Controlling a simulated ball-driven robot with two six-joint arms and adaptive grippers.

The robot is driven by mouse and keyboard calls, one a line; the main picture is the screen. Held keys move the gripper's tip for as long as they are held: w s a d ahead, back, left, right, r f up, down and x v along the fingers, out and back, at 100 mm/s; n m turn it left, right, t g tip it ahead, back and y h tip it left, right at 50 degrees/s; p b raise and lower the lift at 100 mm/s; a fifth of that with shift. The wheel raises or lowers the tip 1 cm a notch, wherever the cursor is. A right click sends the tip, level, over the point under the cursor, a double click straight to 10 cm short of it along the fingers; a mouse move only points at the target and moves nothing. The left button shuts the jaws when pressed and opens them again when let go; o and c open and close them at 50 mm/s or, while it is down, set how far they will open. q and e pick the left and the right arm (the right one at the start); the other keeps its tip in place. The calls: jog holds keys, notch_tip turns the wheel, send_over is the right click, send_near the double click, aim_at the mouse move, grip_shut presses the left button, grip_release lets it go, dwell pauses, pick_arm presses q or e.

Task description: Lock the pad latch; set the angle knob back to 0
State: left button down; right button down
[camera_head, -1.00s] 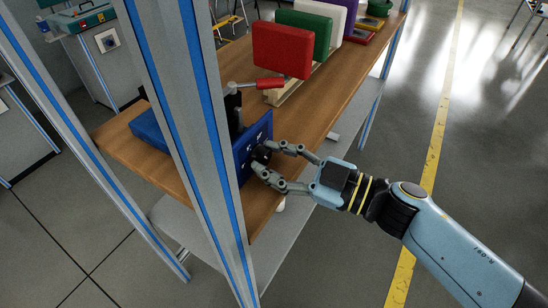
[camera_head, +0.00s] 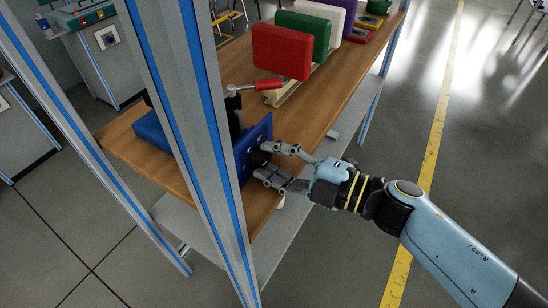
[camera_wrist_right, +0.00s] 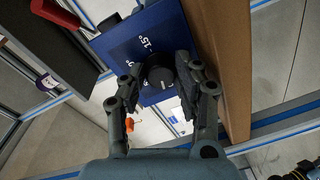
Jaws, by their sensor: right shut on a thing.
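The black angle knob (camera_wrist_right: 159,76) sits on a blue plate (camera_wrist_right: 118,48) with white angle marks; a "15°" mark shows near it in the right wrist view. Which mark the knob points to is unclear. My right gripper (camera_wrist_right: 158,82) is shut on the knob, one finger on each side; in the head view the gripper (camera_head: 264,160) is at the front of the blue plate (camera_head: 256,136). A latch lever with a red handle (camera_head: 268,84) lies roughly level above the bench; its red end (camera_wrist_right: 56,13) also shows in the wrist view. My left gripper is out of view.
A grey post with blue strips (camera_head: 188,140) stands left of the blue plate and hides part of it. A red pad (camera_head: 281,50) and a green pad (camera_head: 305,32) stand farther back on the wooden bench (camera_head: 335,82).

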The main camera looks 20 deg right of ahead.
jog(key=shift+n, duration=1.1)
jog(key=c, duration=0.9)
grip_release()
jog(key=shift+c, duration=0.2)
